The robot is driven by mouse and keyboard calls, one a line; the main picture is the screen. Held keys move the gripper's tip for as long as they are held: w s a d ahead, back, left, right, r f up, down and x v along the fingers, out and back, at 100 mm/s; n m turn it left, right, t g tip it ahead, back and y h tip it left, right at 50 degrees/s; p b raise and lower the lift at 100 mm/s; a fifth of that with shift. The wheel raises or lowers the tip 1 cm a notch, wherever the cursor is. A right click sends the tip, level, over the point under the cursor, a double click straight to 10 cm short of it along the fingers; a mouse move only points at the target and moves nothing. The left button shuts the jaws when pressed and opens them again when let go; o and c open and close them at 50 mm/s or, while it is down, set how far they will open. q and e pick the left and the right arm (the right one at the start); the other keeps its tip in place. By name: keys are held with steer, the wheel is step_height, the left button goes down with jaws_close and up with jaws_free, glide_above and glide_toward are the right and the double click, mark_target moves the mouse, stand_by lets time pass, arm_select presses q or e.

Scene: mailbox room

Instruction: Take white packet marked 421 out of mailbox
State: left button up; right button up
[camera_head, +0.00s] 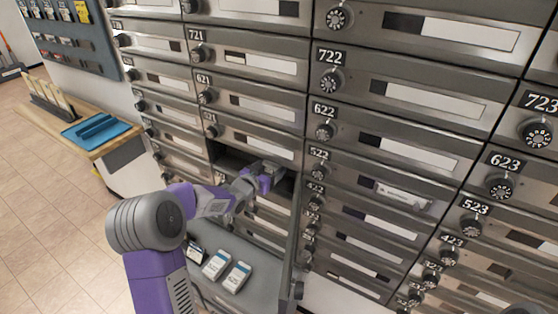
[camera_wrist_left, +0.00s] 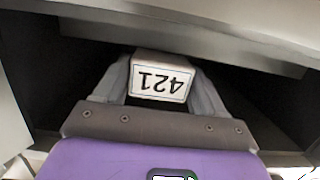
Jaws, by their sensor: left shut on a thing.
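The white packet marked 421 (camera_wrist_left: 160,76) shows in the left wrist view, its label upside down, inside a dark open mailbox compartment (camera_wrist_left: 45,75). The fingers of my left gripper (camera_wrist_left: 163,88) are on both sides of the packet and shut on it. In the head view the open compartment (camera_head: 232,156) is a dark slot in the wall of mailboxes. My left gripper (camera_head: 268,176) is at its right part, and my arm partly covers the opening. The packet cannot be made out there. My right gripper is not in view.
Closed mailbox doors with dials, such as 622 (camera_head: 325,131), surround the opening. Below, a grey surface holds white packets (camera_head: 236,277). A wooden counter with a blue tray (camera_head: 97,131) stands at the left. Open tiled floor (camera_head: 40,215) lies at the lower left.

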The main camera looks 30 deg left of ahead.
arm_select(q)
steer(key=shift+r, duration=0.35)
steer(key=f+v, duration=0.2)
steer(key=v, duration=1.2)
steer(key=shift+s+f, duration=0.35)
steer(key=shift+s, duration=0.3)
steer(key=shift+a, duration=0.1)
